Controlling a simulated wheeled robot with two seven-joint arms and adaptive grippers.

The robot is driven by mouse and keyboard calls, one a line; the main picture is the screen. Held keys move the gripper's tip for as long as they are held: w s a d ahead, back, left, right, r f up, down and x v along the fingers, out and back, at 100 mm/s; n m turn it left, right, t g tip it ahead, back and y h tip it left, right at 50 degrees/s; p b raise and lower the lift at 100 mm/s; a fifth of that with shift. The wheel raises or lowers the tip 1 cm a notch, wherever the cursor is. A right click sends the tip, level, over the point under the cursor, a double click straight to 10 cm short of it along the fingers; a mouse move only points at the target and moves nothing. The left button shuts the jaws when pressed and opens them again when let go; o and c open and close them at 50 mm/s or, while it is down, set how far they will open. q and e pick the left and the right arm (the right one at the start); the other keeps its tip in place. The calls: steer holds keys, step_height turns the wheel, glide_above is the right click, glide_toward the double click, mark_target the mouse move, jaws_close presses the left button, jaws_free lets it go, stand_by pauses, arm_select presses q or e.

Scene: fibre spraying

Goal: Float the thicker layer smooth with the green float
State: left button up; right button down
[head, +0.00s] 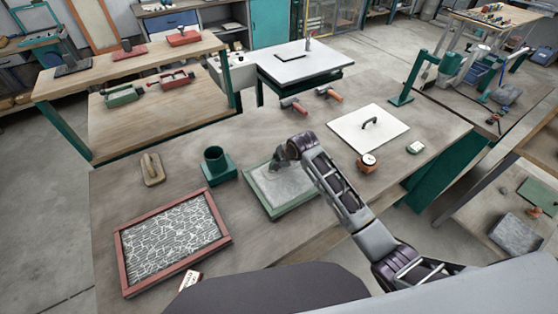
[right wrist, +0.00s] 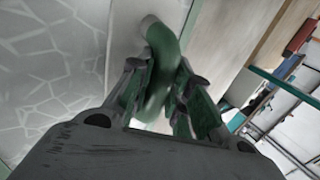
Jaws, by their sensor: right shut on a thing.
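My right gripper (head: 284,158) is over the far part of a green-framed panel (head: 276,213) on the table. The panel's grey layer (head: 290,184) looks mostly even in the head view. In the right wrist view my right gripper (right wrist: 158,95) is shut on the green handle (right wrist: 162,60) of the float. The float's pale plate (right wrist: 122,42) shows beside the handle, over or against a surface with a faint crack-like pattern (right wrist: 50,60). I cannot tell whether the plate touches the layer. The gripper hides most of the float in the head view. My left gripper is not in view.
A red-framed cracked panel (head: 170,240) lies at the near left, with a wooden float (head: 152,168) and a green cup stand (head: 217,168) behind it. A white board (head: 350,132) and a round gauge (head: 368,162) lie to the right. Orange-handled tools (head: 294,105) lie behind.

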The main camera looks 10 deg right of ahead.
steer(key=shift+w+d, duration=0.2)
steer(key=shift+d, duration=0.3)
steer(key=shift+w+d, duration=0.2)
steer(key=shift+d, duration=0.25)
steer(key=shift+w+d, duration=0.35)
steer(key=shift+d, duration=0.55)
steer(key=shift+w+d, duration=0.2)
steer(key=shift+d, duration=0.25)
steer(key=shift+w+d, duration=0.2)
steer(key=shift+d, duration=0.25)
steer(key=shift+w+d, duration=0.35)
steer(key=shift+d, duration=0.5)
